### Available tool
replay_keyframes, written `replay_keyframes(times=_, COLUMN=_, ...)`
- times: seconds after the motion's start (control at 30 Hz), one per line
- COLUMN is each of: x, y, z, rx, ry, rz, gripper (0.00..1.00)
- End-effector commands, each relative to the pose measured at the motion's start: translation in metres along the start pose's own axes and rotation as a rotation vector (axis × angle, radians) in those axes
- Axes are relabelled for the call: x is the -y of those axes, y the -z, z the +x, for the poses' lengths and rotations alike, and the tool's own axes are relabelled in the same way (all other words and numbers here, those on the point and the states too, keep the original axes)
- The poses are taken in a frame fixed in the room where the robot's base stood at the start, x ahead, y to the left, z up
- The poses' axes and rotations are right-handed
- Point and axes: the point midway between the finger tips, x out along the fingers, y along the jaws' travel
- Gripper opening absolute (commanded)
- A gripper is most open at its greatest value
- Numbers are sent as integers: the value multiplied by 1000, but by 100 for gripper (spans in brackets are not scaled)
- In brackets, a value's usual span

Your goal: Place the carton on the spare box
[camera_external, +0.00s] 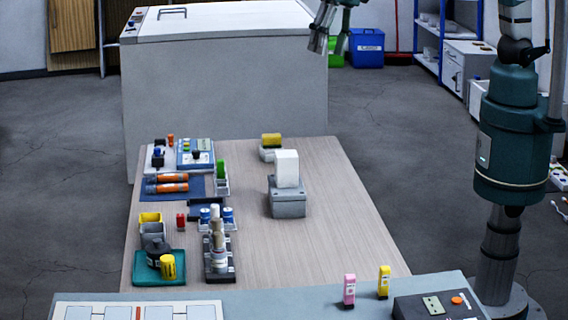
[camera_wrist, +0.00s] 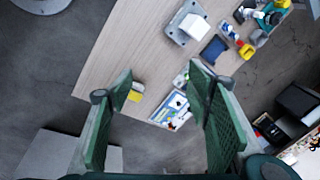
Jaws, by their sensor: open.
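A white carton (camera_external: 287,168) stands upright on a grey box (camera_external: 289,205), which looks like the spare box, near the middle of the table. In the wrist view, the carton (camera_wrist: 192,25) is seen from above, on the grey box (camera_wrist: 175,35) at the top. My gripper (camera_external: 330,46) is high beyond the far side of the table, well away from the carton and touching nothing. In the wrist view, its two green fingers (camera_wrist: 160,83) are spread wide, with nothing between them.
A yellow block (camera_external: 271,140) on a small grey base is behind the carton. Orange cylinders (camera_external: 166,183), bottles and trays crowd the table's left side. The table's right side (camera_external: 340,220) is clear. A large white cabinet (camera_external: 225,85) stands behind the table.

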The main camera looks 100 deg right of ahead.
Motion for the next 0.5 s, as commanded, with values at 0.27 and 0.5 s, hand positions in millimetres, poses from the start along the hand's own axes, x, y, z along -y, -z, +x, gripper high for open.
replay_keyframes(times=0.27, x=-48, y=0, z=-35, rx=-37, ry=48, rz=-149, gripper=50)
replay_keyframes(times=0.5, x=-88, y=-3, z=-58, rx=-76, ry=84, rz=-280, gripper=50)
